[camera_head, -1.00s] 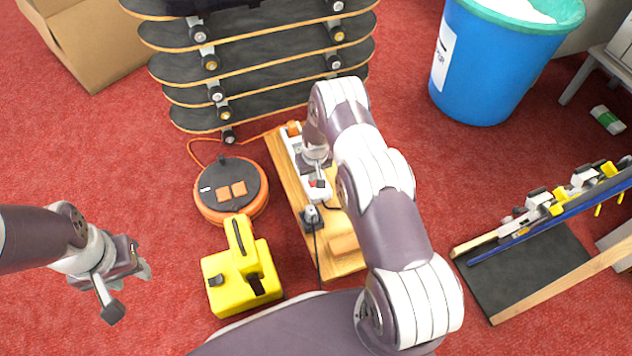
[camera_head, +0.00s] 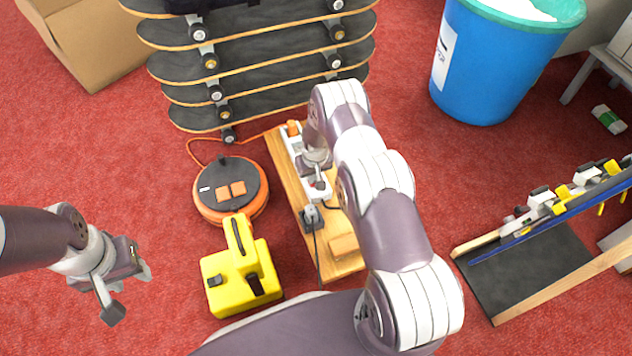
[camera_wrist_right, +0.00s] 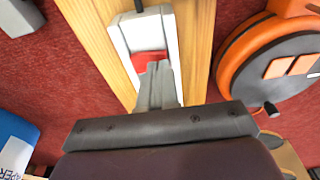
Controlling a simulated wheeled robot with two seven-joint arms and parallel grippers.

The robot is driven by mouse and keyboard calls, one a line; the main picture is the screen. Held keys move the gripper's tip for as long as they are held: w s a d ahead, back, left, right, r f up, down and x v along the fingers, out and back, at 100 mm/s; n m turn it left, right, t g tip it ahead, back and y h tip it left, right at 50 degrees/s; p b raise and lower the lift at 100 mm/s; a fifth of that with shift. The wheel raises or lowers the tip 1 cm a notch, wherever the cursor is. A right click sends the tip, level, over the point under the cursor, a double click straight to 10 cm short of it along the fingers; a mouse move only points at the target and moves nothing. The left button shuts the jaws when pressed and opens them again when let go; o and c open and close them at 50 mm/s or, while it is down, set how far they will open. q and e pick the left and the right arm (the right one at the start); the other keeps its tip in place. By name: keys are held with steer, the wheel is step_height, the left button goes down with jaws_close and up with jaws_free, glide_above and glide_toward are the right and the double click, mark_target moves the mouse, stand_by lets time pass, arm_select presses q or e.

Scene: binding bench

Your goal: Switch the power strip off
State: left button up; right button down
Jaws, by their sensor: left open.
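The white power strip (camera_head: 297,148) lies on a wooden board (camera_head: 284,172). It also shows in the right wrist view (camera_wrist_right: 143,34), with a red rocker switch (camera_wrist_right: 148,60) near its end. My right gripper (camera_head: 320,184) points down over the strip. In the wrist view its narrow grey fingers (camera_wrist_right: 157,84) are together, with nothing seen between them. Their tips are at the switch and hide part of it; I cannot tell whether they touch it. My left gripper (camera_head: 131,288) is open and empty above the carpet at the left.
A plug (camera_head: 311,215) with a dark cable sits at the strip's near end. An orange cable reel (camera_head: 231,190) and a yellow case (camera_head: 240,280) stand left of the board. Stacked skateboards (camera_head: 265,55) stand behind. A blue bin (camera_head: 487,70) is at the back right.

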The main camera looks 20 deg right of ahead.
steer(key=shift+f, duration=0.25)
steer(key=shift+r, duration=0.1)
step_height(320, 180, up, 7)
steer(key=p, duration=0.5)
stand_by(0.4)
